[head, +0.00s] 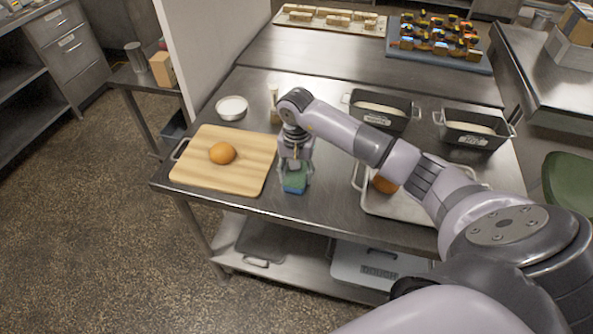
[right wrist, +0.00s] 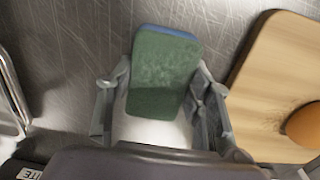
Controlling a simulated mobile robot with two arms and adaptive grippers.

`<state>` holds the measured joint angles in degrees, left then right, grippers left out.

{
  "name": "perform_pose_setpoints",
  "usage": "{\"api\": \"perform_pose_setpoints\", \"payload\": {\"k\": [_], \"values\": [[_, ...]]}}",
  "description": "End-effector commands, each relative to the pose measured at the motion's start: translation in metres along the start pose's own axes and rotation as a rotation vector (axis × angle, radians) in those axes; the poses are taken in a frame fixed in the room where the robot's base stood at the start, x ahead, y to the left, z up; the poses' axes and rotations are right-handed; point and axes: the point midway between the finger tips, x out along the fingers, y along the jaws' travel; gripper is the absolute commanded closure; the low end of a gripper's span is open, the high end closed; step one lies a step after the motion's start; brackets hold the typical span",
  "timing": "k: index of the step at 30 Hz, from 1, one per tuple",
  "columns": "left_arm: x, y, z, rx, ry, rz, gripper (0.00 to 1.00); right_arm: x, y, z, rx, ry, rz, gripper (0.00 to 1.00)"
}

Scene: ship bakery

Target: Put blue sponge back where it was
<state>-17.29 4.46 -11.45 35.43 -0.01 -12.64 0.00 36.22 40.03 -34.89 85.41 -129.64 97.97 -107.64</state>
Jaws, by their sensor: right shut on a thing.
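The blue sponge (head: 294,190) has a green top face and a blue lower layer. My right gripper (head: 294,176) is shut on it, at or just above the steel table (head: 330,215), right of the wooden board (head: 215,185). In the right wrist view the sponge (right wrist: 165,70) sits between the two fingers of the right gripper (right wrist: 163,105), green side toward the camera. I cannot tell whether the sponge touches the table. My left gripper is not in view.
An orange-brown bun (head: 222,153) lies on the board. A white bowl (head: 232,107) stands behind it. Two loaf tins (head: 381,121) (head: 474,142) stand at the right. A metal tray (head: 400,208) with a bun is partly hidden by my arm.

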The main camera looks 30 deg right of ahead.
Motion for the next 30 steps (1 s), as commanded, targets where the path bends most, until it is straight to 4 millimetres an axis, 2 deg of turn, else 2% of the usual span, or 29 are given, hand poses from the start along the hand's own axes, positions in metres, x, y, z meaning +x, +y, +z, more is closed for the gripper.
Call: {"api": "perform_pose_setpoints", "payload": {"k": [8,9,18,30], "values": [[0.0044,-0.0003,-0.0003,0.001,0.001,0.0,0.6,0.0031,-0.0001,-0.0003,-0.001,0.001,0.0,0.75],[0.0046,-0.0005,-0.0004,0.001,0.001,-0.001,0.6,0.0031,-0.0002,-0.0002,-0.001,0.0,-0.001,0.52],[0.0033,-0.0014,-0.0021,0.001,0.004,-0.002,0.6,0.0018,-0.0003,0.0,-0.001,0.0,-0.001,0.33],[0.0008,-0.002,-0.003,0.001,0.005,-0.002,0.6,-0.0041,-0.0006,-0.0009,0.0,0.002,-0.003,0.33]]}}
